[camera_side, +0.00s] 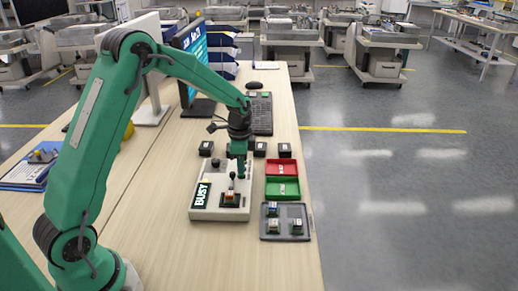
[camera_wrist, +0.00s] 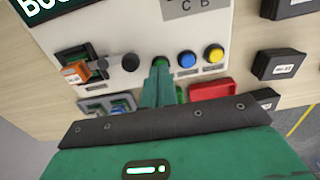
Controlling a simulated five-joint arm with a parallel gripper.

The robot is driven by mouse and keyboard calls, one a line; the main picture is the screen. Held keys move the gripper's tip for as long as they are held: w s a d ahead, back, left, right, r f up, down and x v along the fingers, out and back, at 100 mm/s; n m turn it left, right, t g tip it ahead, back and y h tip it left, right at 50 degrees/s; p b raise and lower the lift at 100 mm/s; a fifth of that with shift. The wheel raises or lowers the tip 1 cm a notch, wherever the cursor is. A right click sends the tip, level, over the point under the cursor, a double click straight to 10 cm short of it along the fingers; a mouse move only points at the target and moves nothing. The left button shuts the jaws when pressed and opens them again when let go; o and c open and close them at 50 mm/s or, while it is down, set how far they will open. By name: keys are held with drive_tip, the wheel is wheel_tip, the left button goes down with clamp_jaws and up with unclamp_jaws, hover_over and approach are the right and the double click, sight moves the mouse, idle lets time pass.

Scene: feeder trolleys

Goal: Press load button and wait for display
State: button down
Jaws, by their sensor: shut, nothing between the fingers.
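A white tester box (camera_side: 218,211) stands on the table, and its display (camera_side: 202,195) reads BUSY. The display (camera_wrist: 48,8) is cut off in the wrist view. A socket (camera_side: 231,199) on the box holds a small part (camera_wrist: 75,72) with an orange-and-white top. In the wrist view, a black round knob (camera_wrist: 130,62), a blue button (camera_wrist: 186,59) and a yellow button (camera_wrist: 214,53) sit in a row. My gripper (camera_wrist: 160,64) is shut and empty, its tips down at the row between knob and blue button. They hide what lies under them; contact cannot be told.
A red tray (camera_side: 281,167), a green tray (camera_side: 283,195) and a grey tray (camera_side: 270,236) with several small parts stand right of the box. Several black boxes (camera_side: 259,149) stand behind it. The table front is clear.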

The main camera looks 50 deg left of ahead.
wheel_tip(320, 180, up, 12)
drive_tip(key=shift+w+r, duration=0.15)
drive_tip(key=shift+w, duration=0.05)
idle(5.2)
